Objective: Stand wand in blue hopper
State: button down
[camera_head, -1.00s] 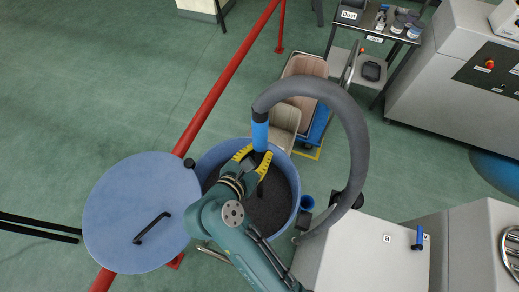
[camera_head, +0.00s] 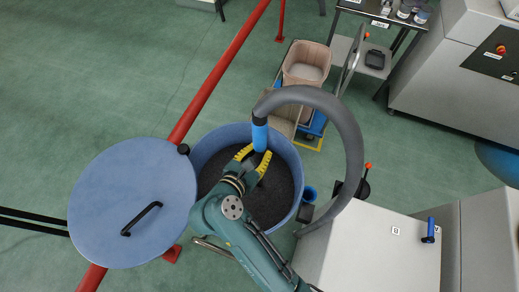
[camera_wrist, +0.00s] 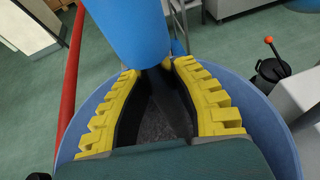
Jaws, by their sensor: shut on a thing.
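The wand has a blue sleeve (camera_head: 260,134) joined to a thick grey hose, and it stands roughly upright over the blue hopper (camera_head: 296,172). The hopper is a round blue tub with dark granules inside. My gripper (camera_head: 256,161), with yellow-edged fingers, is shut on the wand just below the blue sleeve, above the hopper's opening. In the wrist view the blue sleeve (camera_wrist: 134,30) rises between the fingers, and the hopper rim (camera_wrist: 279,140) curves around them. The wand's lower end is hidden by my gripper, so I cannot tell whether it touches the granules.
A round blue lid (camera_head: 105,205) with a black handle lies left of the hopper. A red rail (camera_head: 220,75) runs behind it. The grey hose (camera_head: 350,135) arches right to a white cabinet (camera_head: 365,250). A cart with bins (camera_head: 305,65) stands behind the hopper.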

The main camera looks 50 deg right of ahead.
jog(key=shift+f, duration=0.35)
jog(key=shift+c, duration=1)
grip_release()
jog(key=shift+f, duration=0.15)
jog(key=shift+p+v, duration=1.1)
jog(key=shift+v, duration=1.4)
jog(key=p+v, duration=0.2)
jog(key=v, duration=0.6)
